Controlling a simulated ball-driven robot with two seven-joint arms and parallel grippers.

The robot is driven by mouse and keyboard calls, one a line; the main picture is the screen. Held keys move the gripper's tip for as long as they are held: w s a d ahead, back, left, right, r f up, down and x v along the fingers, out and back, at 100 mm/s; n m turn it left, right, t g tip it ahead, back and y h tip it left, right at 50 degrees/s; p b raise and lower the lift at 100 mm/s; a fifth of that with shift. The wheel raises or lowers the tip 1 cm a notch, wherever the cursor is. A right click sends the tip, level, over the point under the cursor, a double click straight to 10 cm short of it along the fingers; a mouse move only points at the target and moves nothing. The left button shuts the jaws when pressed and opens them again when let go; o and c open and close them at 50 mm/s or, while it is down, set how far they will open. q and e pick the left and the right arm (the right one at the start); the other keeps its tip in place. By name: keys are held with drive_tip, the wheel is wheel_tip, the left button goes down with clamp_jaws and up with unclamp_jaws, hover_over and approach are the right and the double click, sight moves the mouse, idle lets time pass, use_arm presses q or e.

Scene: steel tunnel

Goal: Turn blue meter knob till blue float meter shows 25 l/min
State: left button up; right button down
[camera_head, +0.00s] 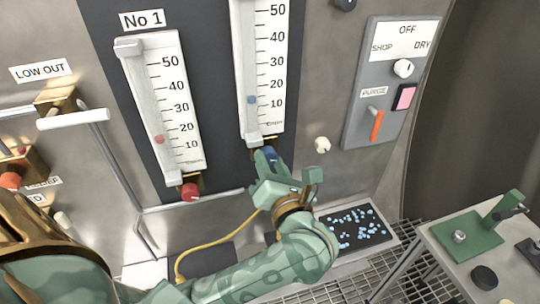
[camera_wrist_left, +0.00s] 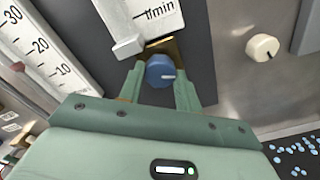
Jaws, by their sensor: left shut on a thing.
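The blue float meter is the right-hand white scale (camera_head: 268,70) on the dark panel. Its blue float (camera_head: 251,99) sits between the 10 and 20 marks, nearer 10. The blue knob (camera_head: 269,154) is below the scale, mostly hidden behind my left gripper (camera_head: 265,160). In the left wrist view the blue knob (camera_wrist_left: 160,71) shows clearly, with a white pointer line toward the right. My left gripper (camera_wrist_left: 160,88) has one finger on each side of the knob and is shut on it. My right gripper is not in view.
The No 1 meter (camera_head: 165,100) with a red float and red knob (camera_head: 190,191) stands to the left. A cream knob (camera_head: 322,145) is close on the right. A grey switch box (camera_head: 385,85) with an orange lever is farther right. A yellow cable (camera_head: 205,244) hangs below.

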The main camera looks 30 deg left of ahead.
use_arm(q)
drive_tip(key=shift+m+p, duration=0.3)
drive_tip(key=shift+m, duration=0.1)
